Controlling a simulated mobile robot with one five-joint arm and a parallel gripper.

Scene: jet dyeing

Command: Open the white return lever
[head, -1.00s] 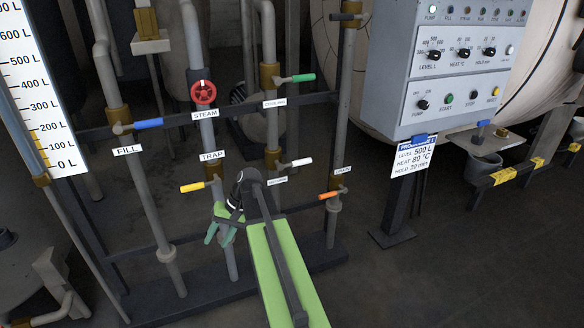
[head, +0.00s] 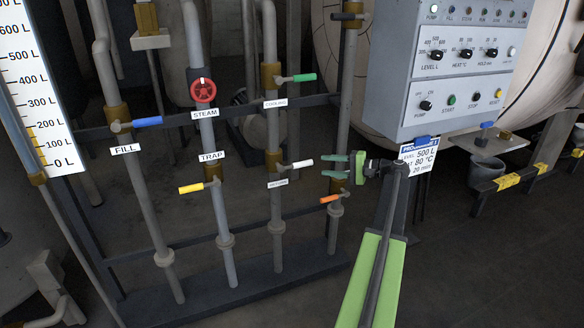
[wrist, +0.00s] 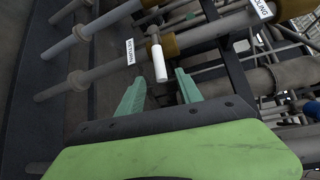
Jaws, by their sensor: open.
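The white return lever (head: 302,164) sticks out to the right from its valve on a vertical pipe, above a small label (head: 278,183). My gripper (head: 324,165) is open just right of the lever's free end, with its green fingers pointing left at it. In the wrist view the white lever (wrist: 160,63) lines up with the gap between the fingertips (wrist: 160,74). Neither finger visibly touches it. I cannot tell whether its end has entered the gap.
An orange lever (head: 330,199) sits just below my gripper, and a green lever (head: 304,77) above on the same pipe as the white one. A blue lever (head: 147,122), a yellow lever (head: 191,189) and a red wheel (head: 203,90) are left. A control panel (head: 450,70) stands right.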

